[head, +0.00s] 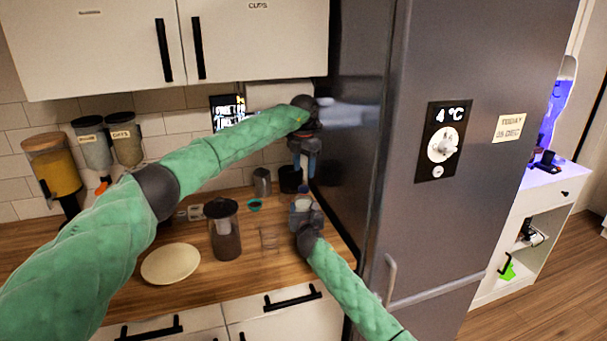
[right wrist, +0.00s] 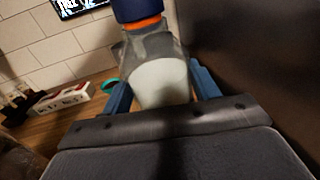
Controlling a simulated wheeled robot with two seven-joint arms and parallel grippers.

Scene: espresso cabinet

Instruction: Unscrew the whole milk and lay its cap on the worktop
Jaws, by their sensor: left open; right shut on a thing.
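The milk bottle (right wrist: 160,80) is clear with white milk in its lower part. It stands upright between the blue fingers of my right gripper (right wrist: 163,98), which is shut on it. An orange ring and a dark blue cap (right wrist: 137,9) show at the bottle's top, cut off by the frame edge. In the head view my right gripper (head: 303,203) holds the bottle low over the worktop (head: 215,285), beside the fridge. My left gripper (head: 304,172) is open, fingers pointing down, above the bottle and apart from it. The bottle is small and partly hidden there.
The grey fridge (head: 390,60) stands close on the right. A dark cup (head: 290,180), a steel can (head: 262,183), a teal ring (head: 255,205) and a dark jug (head: 225,235) stand left of the bottle. A cream plate (head: 170,264) lies nearer the front. Some front worktop is bare.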

